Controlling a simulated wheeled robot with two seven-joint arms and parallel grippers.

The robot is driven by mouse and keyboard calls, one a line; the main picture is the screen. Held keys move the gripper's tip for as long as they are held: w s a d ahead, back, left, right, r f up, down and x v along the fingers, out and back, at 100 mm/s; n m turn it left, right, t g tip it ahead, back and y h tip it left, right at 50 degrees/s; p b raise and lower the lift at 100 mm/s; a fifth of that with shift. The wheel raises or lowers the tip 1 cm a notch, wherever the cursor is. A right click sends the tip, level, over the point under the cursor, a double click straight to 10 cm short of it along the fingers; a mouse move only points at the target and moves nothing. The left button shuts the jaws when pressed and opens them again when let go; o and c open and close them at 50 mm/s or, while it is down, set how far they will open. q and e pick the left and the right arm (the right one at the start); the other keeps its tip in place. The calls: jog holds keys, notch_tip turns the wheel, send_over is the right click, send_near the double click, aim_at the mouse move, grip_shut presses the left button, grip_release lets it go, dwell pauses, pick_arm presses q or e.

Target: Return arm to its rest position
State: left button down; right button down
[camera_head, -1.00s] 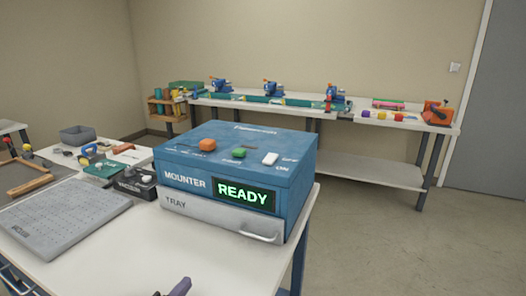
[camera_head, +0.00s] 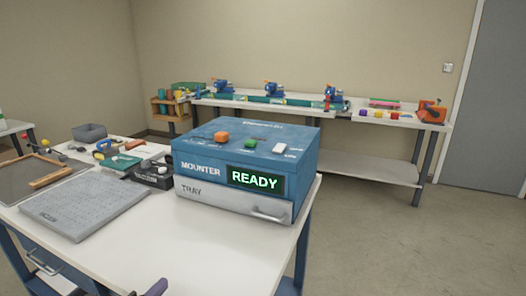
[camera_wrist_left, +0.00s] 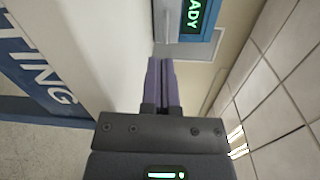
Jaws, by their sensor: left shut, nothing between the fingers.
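My left gripper (camera_head: 150,289) shows only as purple fingertips at the bottom edge of the head view. In the left wrist view its two purple fingers (camera_wrist_left: 161,82) are together, with nothing between them. It is apart from the blue mounter (camera_head: 247,160), which stands on the white table with its display reading READY. Part of the mounter (camera_wrist_left: 212,15) shows at the top of the left wrist view. My right gripper is in neither view.
The white table (camera_head: 200,250) has bare room in front of the mounter. A grey perforated plate (camera_head: 85,203) lies at its left, with a dark vacuum box (camera_head: 152,174) behind. A long bench (camera_head: 370,172) stands along the back wall. The floor at right is clear.

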pick_arm(q)
jog(key=a+r+m+g+y, duration=0.1)
jog(key=a+r+m+y, duration=0.2)
jog(key=a, duration=0.9)
jog(key=s+a+f+n+g+y, duration=0.3)
jog(key=s+a+f+n+y, duration=0.3)
jog(key=s+a+f+n, duration=0.45)
jog(key=s+a+f+n+g+y, duration=0.2)
jog(key=s+a+f+n+g, duration=0.15)
jog(key=s+a, duration=0.45)
jog(key=s+a+f+n+g+y, duration=0.2)
jog(key=s+a+f+n+g, duration=0.15)
jog(key=s, duration=0.75)
jog(key=s+a+f+n+g+y, duration=0.2)
jog(key=s+a+n+g+y, duration=0.15)
jog(key=s+a, duration=0.45)
jog(key=s+d+f+n+g+h, duration=0.1)
jog(key=s+d+f+h, duration=0.2)
jog(key=d+f, duration=0.6)
jog(key=s+d+f+n+g+h, duration=0.1)
jog(key=s+d+f+h, duration=0.4)
jog(key=d, duration=0.9)
jog(key=d+f, duration=0.2)
jog(key=d, duration=0.8)
jog(key=d+f+n+h, duration=0.1)
jog(key=d+f, duration=0.2)
jog(key=d, duration=0.7)
